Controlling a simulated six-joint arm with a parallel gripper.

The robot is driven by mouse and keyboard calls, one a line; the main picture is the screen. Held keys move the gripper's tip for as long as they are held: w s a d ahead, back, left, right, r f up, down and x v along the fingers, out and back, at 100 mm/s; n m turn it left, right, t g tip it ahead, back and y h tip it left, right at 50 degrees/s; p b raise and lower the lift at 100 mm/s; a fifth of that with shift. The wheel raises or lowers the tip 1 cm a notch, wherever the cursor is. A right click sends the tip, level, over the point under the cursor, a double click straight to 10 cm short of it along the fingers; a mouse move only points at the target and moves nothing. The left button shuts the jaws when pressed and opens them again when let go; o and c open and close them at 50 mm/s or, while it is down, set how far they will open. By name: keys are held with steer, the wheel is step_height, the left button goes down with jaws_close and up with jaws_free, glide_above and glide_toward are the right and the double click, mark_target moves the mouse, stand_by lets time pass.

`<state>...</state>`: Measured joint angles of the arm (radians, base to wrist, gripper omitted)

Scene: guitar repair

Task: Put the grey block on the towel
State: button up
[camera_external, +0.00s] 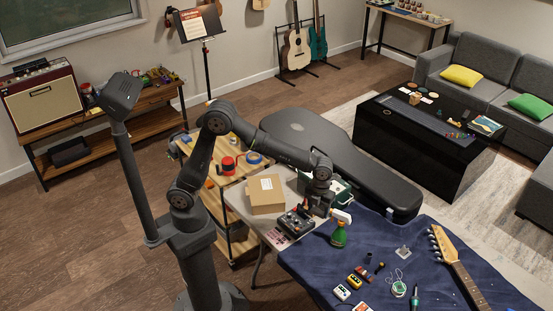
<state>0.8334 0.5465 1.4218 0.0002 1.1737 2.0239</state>
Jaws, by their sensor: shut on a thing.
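The towel appears to be the dark blue cloth (365,262) spread over the front of the table. My gripper (318,211) points down over the table's back part, beside a dark box with knobs (291,223) and just left of a green spray bottle (338,236). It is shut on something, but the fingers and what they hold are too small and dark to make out. A small flat grey piece (403,251) lies on the cloth; I cannot tell whether it is the grey block. No other grey block shows clearly.
A cardboard box (266,194) stands behind the dark box. A guitar neck (459,268) lies on the cloth's right side. Small coloured boxes (354,282), a wire spool (398,289) and a green-handled tool (414,299) lie near the front. A large black case (345,160) is behind.

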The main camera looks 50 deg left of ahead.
steer(key=s+d+m, duration=0.3)
steer(key=s+d, duration=0.9)
steer(key=s, duration=0.4)
glide_above(324, 270)
step_height(324, 270, down, 18)
steer(key=shift+f, duration=2.05)
steer(key=shift+f, duration=0.15)
steer(key=o, duration=1)
steer(key=shift+c, duration=0.2)
step_height(324, 270, up, 12)
steer(key=shift+r, duration=0.2)
